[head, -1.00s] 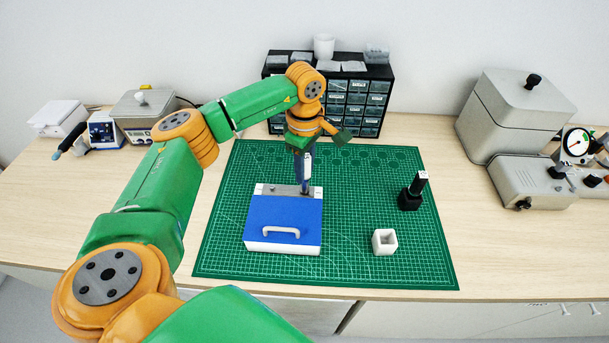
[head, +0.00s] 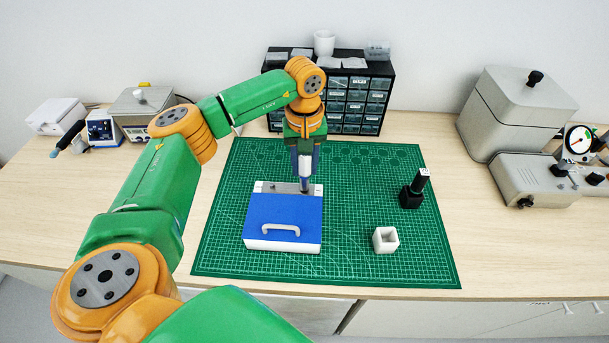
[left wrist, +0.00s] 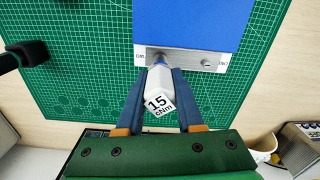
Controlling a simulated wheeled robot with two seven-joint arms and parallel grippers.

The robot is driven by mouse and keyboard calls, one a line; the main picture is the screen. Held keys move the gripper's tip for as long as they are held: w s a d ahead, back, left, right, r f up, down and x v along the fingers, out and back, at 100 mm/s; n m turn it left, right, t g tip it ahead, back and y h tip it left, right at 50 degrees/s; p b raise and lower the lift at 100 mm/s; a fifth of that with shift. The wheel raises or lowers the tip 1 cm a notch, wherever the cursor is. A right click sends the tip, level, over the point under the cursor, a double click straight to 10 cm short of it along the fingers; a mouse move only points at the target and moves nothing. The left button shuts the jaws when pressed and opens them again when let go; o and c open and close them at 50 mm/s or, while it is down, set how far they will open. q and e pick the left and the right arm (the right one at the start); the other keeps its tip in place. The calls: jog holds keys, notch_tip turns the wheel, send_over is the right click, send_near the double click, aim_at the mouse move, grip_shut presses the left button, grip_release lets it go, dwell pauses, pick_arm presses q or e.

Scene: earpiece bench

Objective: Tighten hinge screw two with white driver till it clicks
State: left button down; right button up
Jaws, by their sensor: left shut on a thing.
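My left gripper (head: 305,168) is shut on the white driver (left wrist: 158,88), which carries a "15 cNm" label in the left wrist view. The driver points down, its tip at the hinge strip (head: 272,187) along the back of the blue-lidded box (head: 270,215), near the strip's right end. The tip hides the screw there; I cannot tell how well it is seated. Another hinge screw (left wrist: 206,62) shows bare on the strip in the left wrist view. The lid is closed, its handle towards the front. My right gripper is out of view.
An empty white square holder (head: 385,240) stands on the green mat (head: 350,210). A dark driver (head: 420,180) stands in a black holder (head: 410,199). A drawer cabinet (head: 355,100) is close behind my left gripper. Grey machines stand at the right.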

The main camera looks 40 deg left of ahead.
pick_arm(q)
jog(key=m, duration=0.3)
jog(key=shift+r+p, duration=0.55)
jog(key=shift+r, duration=0.1)
jog(key=n, duration=0.3)
jog(key=n+p, duration=0.1)
jog(key=n, duration=0.9)
jog(key=shift+n, duration=0.9)
